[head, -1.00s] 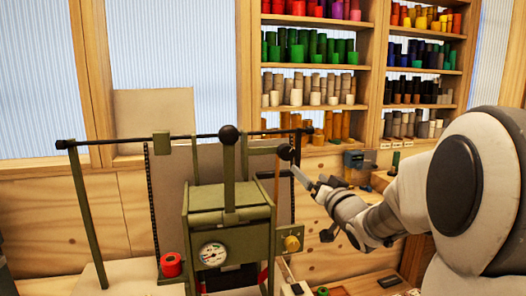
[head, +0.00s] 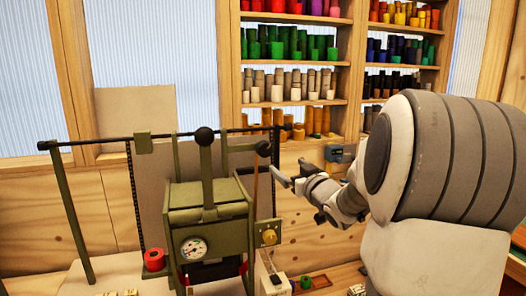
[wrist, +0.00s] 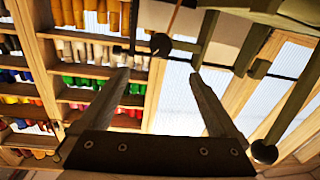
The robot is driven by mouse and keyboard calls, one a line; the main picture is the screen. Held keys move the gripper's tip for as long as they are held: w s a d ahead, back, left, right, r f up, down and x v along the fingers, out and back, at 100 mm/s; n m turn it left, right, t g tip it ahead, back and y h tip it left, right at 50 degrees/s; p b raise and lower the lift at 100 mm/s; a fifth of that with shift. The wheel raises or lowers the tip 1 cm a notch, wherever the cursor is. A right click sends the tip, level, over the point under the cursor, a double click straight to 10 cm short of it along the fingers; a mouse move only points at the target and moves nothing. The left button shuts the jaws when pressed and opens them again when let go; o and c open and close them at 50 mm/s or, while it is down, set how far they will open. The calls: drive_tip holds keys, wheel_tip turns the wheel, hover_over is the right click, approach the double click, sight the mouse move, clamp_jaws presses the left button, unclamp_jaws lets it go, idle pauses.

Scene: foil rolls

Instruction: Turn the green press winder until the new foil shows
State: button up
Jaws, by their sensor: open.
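A smaller black ball (head: 263,148) sits at the right of the frame's bar. I cannot tell for sure which part is the winder. My gripper (head: 282,176) is open, just below and right of the smaller ball. In the wrist view my gripper (wrist: 158,76) is empty, with a dark ball (wrist: 160,43) beyond its fingertips.
A green roll (head: 306,282) lies in a wooden tray at bottom right. A grey box (head: 338,153) is behind my wrist.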

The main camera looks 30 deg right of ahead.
sight(267, 150)
drive_tip(key=w+d, duration=0.1)
drive_tip(key=w, duration=0.4)
drive_tip(key=w+p, duration=0.1)
drive_tip(key=w, duration=0.4)
drive_tip(key=w+d, duration=0.1)
drive_tip(key=w, duration=0.4)
drive_tip(key=shift+w+d, duration=0.3)
drive_tip(key=shift+c, duration=0.2)
drive_tip(key=c, duration=1.3)
drive_tip(key=shift+f+m+p, duration=0.1)
drive_tip(key=shift+m+p, duration=0.4)
drive_tip(key=shift+m, duration=2)
drive_tip(key=o, duration=1.3)
drive_tip(key=shift+o, duration=0.2)
drive_tip(key=shift+s, duration=0.1)
drive_tip(key=s+a+b, duration=0.1)
drive_tip(key=s+a, duration=0.2)
drive_tip(key=s, duration=1.4)
drive_tip(key=shift+f+b, duration=0.3)
drive_tip(key=shift+b, duration=0.05)
